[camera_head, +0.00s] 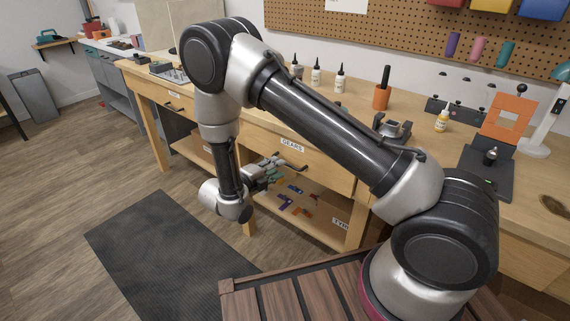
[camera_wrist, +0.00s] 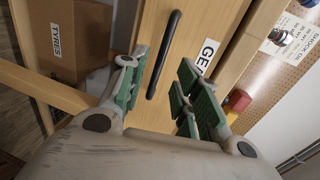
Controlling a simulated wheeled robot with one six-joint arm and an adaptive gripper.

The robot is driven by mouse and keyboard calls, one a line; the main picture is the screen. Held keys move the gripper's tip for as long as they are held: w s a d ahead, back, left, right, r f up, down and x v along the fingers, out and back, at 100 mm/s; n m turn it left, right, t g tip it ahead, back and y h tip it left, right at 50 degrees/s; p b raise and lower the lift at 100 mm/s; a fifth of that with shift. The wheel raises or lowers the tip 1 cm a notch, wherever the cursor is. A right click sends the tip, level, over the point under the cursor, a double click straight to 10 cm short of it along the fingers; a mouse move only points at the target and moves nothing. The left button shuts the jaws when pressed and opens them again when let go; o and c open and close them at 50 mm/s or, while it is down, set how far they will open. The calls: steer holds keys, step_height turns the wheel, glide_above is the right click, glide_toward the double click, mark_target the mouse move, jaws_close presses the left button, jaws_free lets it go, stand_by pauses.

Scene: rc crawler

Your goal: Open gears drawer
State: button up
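The gears drawer (camera_head: 318,171) is a light wooden drawer front under the workbench top, with a white "GEARS" label (camera_head: 292,145). It looks shut. In the wrist view its front (camera_wrist: 188,40) shows with the black bar handle (camera_wrist: 163,60), and the label (camera_wrist: 207,55) is partly cut off by a finger. My gripper (camera_head: 274,170) is in front of the drawer, close to the handle. In the wrist view my gripper (camera_wrist: 162,98) is open, with green finger pads on either side of the handle's line. The handle appears ahead of the fingertips, and I see no contact.
A lower shelf (camera_head: 310,226) holds coloured parts and a cardboard box labelled "TYRES" (camera_wrist: 78,40). Another drawer (camera_head: 172,100) is to the left. The bench top (camera_head: 345,105) holds bottles and tools. A dark mat (camera_head: 165,250) lies on the open floor.

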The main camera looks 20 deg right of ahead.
steer(key=x, duration=0.5)
steer(key=shift+w+d+f, duration=0.1)
steer(key=shift+w+d, duration=0.1)
steer(key=shift+d, duration=0.15)
jaws_close()
